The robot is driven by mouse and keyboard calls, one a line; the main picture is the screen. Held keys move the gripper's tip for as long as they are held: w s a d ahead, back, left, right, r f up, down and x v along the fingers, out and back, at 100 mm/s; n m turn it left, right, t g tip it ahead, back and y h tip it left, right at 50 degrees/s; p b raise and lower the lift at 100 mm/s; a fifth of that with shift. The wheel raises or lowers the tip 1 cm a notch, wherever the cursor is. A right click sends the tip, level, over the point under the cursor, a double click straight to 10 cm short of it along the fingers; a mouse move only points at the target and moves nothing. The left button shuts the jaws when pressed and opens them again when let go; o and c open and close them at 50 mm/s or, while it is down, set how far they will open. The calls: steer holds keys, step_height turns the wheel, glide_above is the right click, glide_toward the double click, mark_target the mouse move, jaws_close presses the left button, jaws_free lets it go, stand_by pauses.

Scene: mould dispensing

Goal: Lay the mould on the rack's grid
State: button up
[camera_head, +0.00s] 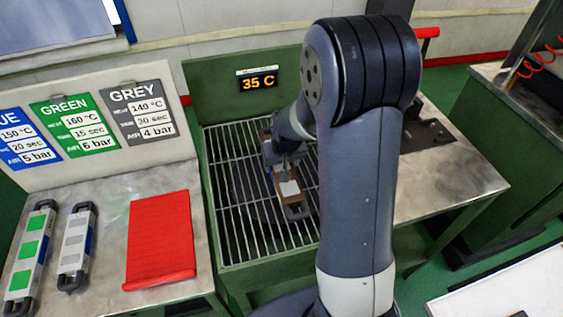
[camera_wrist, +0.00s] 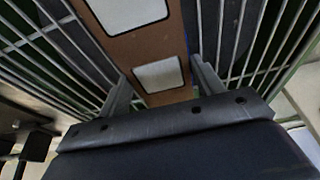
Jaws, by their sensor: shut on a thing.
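The mould (camera_head: 289,188) is a long block with a brown face, white square patches and a dark handle at its near end. It lies lengthwise over the rack's grid (camera_head: 232,190), a set of metal bars in a green frame. My gripper (camera_wrist: 163,88) is shut across the mould, one finger on each side. In the wrist view the mould (camera_wrist: 150,45) runs away between the fingers, with grid bars (camera_wrist: 60,45) on both sides. I cannot tell whether the mould touches the bars. My arm hides the right part of the grid in the head view.
A green back panel with a 35 C display (camera_head: 258,84) stands behind the grid. On the left table are a green-patched mould (camera_head: 30,255), a grey-patched mould (camera_head: 76,245), a red mat (camera_head: 160,240) and setting signs (camera_head: 138,112). A metal table (camera_head: 450,175) adjoins on the right.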

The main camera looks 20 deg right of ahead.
steer(key=shift+f, duration=0.1)
steer(key=o, duration=1.6)
steer(key=shift+c, duration=0.2)
steer(key=v, duration=1.2)
